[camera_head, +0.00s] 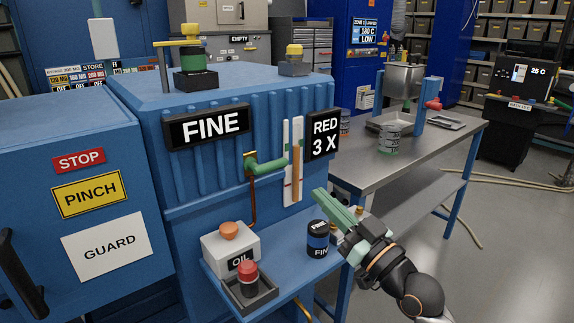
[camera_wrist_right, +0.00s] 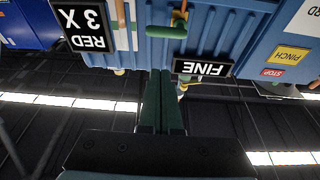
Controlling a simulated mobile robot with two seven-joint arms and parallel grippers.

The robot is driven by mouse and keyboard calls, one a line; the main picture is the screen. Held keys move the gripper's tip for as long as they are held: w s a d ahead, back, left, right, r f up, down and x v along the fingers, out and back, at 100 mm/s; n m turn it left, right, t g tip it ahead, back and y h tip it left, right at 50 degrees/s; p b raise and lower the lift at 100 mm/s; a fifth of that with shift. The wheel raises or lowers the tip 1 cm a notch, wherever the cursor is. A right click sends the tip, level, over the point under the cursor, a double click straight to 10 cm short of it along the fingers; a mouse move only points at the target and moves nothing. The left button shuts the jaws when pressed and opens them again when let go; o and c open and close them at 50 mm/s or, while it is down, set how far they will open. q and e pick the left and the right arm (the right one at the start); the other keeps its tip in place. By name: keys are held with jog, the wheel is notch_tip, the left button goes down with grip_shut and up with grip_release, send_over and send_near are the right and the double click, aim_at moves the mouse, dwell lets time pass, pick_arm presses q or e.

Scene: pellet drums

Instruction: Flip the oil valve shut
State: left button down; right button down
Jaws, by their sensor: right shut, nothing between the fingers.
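The likely oil valve has a green lever (camera_head: 268,165) on the front of the blue machine, at the top of a copper pipe (camera_head: 252,208) that runs down to the white OIL box (camera_head: 230,248). The lever points right, toward the sight gauge. It also shows in the right wrist view as a green handle (camera_wrist_right: 165,31), in an upside-down picture. My right gripper (camera_head: 326,198) has green fingers, shut and empty, below and right of the lever, apart from it. It also shows in the wrist view (camera_wrist_right: 164,74). My left gripper is out of view.
The sight gauge (camera_head: 292,162) stands right beside the lever. A dark can (camera_head: 318,240) stands on the blue shelf near my right gripper. A red-capped bottle (camera_head: 247,276) sits in a tray at the shelf's front.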

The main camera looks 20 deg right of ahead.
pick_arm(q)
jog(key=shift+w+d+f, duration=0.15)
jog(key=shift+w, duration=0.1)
pick_arm(e)
notch_tip(320, 180, up, 2)
jog(key=shift+w+d+r+y, duration=0.15)
jog(key=shift+r+y, duration=0.05)
jog(key=shift+y, duration=0.1)
pick_arm(q)
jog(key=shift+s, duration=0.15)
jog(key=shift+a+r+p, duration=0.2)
jog(key=shift+p, duration=0.1)
pick_arm(e)
jog(key=w+a, duration=0.4)
jog(key=w, duration=0.7)
jog(key=shift+w+d+f+t, duration=0.1)
jog(key=shift+t, duration=0.2)
